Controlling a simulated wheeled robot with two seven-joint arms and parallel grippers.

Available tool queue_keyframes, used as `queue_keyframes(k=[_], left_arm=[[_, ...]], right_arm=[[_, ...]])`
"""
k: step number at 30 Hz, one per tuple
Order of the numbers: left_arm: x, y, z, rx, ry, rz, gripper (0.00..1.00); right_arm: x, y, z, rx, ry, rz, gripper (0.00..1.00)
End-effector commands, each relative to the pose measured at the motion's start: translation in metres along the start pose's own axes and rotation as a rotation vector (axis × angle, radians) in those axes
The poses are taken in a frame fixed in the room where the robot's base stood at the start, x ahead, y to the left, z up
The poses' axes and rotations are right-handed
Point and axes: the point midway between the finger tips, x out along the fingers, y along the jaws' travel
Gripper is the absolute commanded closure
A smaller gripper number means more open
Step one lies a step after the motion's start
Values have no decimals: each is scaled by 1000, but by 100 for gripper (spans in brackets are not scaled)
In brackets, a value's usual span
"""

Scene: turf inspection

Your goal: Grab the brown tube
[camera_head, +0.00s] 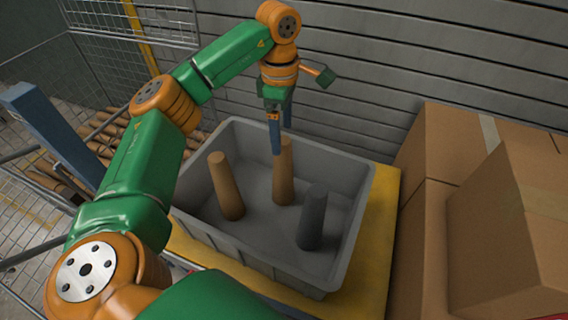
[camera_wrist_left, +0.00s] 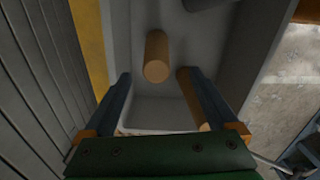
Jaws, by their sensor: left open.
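Two brown tubes stand inside a grey bin (camera_head: 357,200), the left one (camera_head: 226,187) and the rear one (camera_head: 284,172). My left gripper (camera_head: 281,138) points down over the bin at the rear tube's top, its near finger overlapping that tube in the head view. It is open and empty. In the left wrist view the rear tube (camera_wrist_left: 156,58) shows just ahead of the gap between the fingers (camera_wrist_left: 156,80). The left tube (camera_wrist_left: 190,98) shows partly behind the right-hand finger. Contact cannot be told. My right gripper is not in view.
A dark grey tube (camera_head: 313,217) stands in the bin's right part. The bin rests on a yellow surface (camera_head: 383,225). Cardboard boxes (camera_head: 450,150) stand close at right, a slatted wall (camera_head: 370,60) behind. A blue post (camera_head: 50,130) and brown rolls are at left.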

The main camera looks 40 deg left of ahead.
Motion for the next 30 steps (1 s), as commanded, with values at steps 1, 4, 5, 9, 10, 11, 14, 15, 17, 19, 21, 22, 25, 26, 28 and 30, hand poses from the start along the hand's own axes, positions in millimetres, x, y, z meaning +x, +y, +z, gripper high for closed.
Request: queue_keyframes(k=[1, 4, 5, 9, 10, 11, 14, 15, 17, 19, 21, 22, 25, 26, 28, 30], left_arm=[[11, 0, -2, 0, 9, 4, 7], [15, 1, -6, 1, 21, 9, 7], [16, 1, -6, 1, 23, 10, 7], [27, 1, -7, 1, 27, 8, 7], [31, 1, -7, 1, 27, 8, 7], [36, 1, -6, 2, 27, 6, 7], [55, 3, -3, 2, 27, 6, 7], [64, 3, -1, 2, 27, 6, 7], [75, 4, -2, 1, 26, 7, 7], [82, 4, -2, 1, 25, 8, 7], [85, 4, -2, 1, 24, 9, 7], [85, 4, -2, 1, 24, 9, 7], [85, 4, -1, 1, 24, 9, 7], [85, 4, -1, 1, 24, 9, 7], [84, 4, -1, 1, 24, 9, 26], [84, 4, -1, 1, 24, 9, 45]], right_arm=[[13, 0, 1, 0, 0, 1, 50], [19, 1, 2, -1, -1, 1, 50], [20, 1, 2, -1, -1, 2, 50], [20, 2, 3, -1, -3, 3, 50], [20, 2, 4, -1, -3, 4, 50], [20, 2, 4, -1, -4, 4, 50], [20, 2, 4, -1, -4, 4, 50], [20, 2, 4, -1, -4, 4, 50], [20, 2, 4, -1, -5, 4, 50], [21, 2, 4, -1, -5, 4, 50], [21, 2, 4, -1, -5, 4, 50], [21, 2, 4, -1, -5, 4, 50], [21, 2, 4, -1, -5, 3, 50], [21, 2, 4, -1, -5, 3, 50], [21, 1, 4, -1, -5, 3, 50], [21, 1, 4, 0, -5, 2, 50]])
